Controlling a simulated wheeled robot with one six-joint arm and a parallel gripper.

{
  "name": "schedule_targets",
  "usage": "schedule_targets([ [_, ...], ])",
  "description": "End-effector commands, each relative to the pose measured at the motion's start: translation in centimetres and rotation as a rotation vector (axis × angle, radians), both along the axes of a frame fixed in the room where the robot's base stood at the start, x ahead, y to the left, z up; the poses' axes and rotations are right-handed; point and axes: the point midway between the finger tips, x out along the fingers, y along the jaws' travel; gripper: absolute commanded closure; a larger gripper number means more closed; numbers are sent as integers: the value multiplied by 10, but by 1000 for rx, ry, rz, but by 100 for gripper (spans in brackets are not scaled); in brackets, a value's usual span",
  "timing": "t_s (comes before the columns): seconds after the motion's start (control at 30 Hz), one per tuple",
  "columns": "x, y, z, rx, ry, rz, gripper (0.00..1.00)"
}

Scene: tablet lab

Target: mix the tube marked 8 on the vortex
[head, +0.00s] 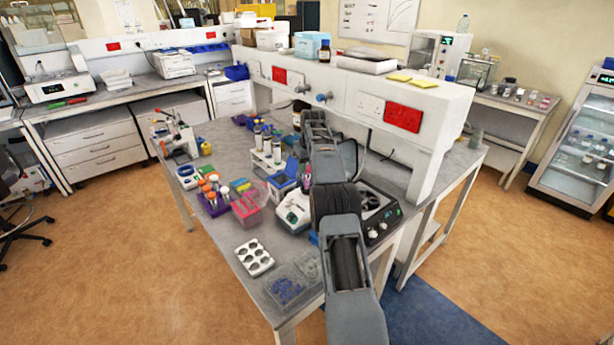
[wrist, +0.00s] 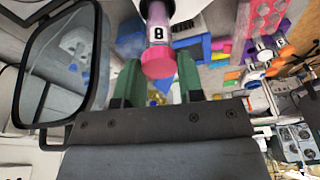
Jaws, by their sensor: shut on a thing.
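The tube marked 8 (wrist: 157,38) has a pink cap and a white label with a black 8. It is between the green fingers of my gripper (wrist: 158,82) in the wrist view, with its cap toward the gripper. Its far end is cut off by the picture's top edge. I cannot tell for sure which is the vortex.
A pink rack (head: 247,209), a purple rack (head: 212,206) and a white tube rack (head: 265,162) stand left of my arm. A white tray with round wells (head: 254,258) lies near the front. A clear, dark-framed panel (wrist: 62,62) is close on the left in the wrist view.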

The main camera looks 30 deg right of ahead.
Motion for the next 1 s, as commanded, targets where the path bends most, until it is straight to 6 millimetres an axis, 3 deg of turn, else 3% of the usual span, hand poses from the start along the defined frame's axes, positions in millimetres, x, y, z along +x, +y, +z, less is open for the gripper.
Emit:
schedule_targets([
  [0.47,0,0,30,-1,-2,0,83],
  [1.0,-1,0,32,-1,-1,0,83],
])
